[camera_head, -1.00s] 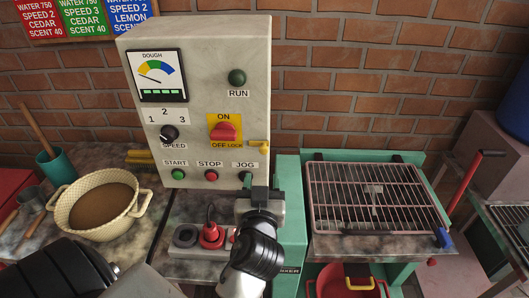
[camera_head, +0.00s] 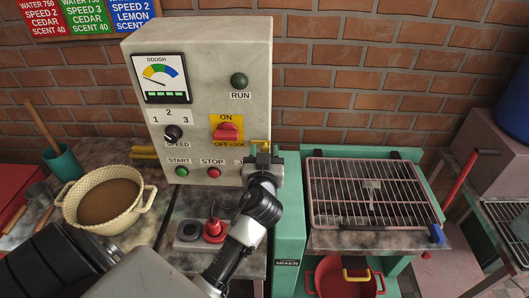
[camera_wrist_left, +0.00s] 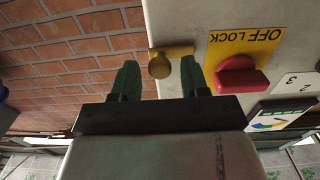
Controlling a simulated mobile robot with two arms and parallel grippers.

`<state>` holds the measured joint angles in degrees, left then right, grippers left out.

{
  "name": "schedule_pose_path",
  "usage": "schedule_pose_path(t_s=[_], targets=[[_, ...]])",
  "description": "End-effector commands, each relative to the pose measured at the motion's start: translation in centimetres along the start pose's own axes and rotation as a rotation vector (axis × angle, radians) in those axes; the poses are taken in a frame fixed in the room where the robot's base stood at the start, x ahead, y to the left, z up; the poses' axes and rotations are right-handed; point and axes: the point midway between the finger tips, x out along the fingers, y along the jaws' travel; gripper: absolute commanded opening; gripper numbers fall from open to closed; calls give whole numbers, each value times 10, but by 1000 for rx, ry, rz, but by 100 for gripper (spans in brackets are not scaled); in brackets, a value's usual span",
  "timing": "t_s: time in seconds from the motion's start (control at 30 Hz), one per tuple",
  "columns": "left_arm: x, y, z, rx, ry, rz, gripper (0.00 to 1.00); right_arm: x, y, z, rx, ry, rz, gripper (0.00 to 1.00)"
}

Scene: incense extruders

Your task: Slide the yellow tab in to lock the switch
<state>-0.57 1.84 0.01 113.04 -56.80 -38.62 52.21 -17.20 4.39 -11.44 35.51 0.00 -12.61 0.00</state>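The yellow tab (camera_head: 259,143) sticks out at the right edge of the beige control box, beside the switch. In the left wrist view the yellow tab (camera_wrist_left: 172,54) has a round knob and shows between my finger tips, nearer the right-hand one. The red switch (camera_head: 227,132) sits on a yellow plate marked ON and OFF LOCK; it also shows in the left wrist view (camera_wrist_left: 240,75). My left gripper (camera_head: 263,152) is open at the tab, its fingers apart on either side of the knob. I cannot tell whether they touch it. My right gripper is not in view.
The speed dial (camera_head: 173,132), green start button (camera_head: 181,171) and red stop button (camera_head: 214,172) are on the box front. A red plug-like part (camera_head: 214,230) stands below. A wire rack (camera_head: 370,192) is to the right, a bowl (camera_head: 108,203) to the left.

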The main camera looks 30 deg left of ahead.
Motion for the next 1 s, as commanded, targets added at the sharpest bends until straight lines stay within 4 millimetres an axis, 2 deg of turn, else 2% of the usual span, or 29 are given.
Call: schedule_pose_path(t_s=[0.03,0.2,0.27,0.3,0.47,0.73,0.97,1.0], targets=[[0,0,0,0,0,0,37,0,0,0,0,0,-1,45],[0,0,0,0,0,0,11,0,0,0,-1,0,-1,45],[0,0,0,0,0,0,2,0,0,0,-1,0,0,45],[0,0,0,0,-1,0,0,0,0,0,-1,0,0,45],[0,-1,0,0,-1,0,0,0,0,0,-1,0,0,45],[0,-30,0,0,0,-2,0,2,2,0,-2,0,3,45],[0,-31,0,1,0,-4,0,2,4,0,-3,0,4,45],[0,-31,0,1,0,-4,29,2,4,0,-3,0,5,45]])
